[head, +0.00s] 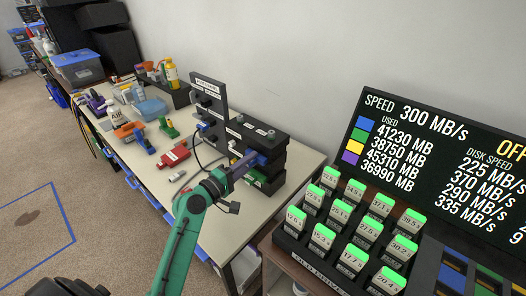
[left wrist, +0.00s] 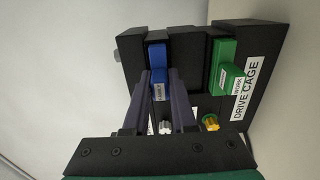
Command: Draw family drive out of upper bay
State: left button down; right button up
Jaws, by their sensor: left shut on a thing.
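The black drive cage (head: 273,150) stands at the right end of the workbench; its lettered label shows in the left wrist view (left wrist: 245,88). In that view the blue drive (left wrist: 158,58) sits in one bay with a small white label on its tab, and a green drive (left wrist: 223,68) sits in the other bay, nearer the lettering. My left gripper (head: 243,163) is at the cage front, its two fingers (left wrist: 159,84) shut on the blue drive's tab. The drive's inner end is hidden in the bay.
A black upright panel (head: 212,100) stands left of the cage. A red drive-like block (head: 174,154) and small tools lie on the bench (head: 215,158). A rack of green-lit blocks (head: 348,236) and a speed display (head: 440,140) stand at right.

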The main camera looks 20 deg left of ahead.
pick_arm(q)
jog(key=shift+s+a, duration=0.1)
jog(key=shift+s, duration=0.1)
jog(key=b+v, duration=0.4)
jog(key=v, duration=0.7)
dwell(0.9)
jog(key=shift+r, duration=0.1)
jog(key=s+a+r+p, duration=0.2)
jog(key=s+r+p, duration=0.1)
jog(key=s+p, duration=0.2)
jog(key=shift+s, duration=0.4)
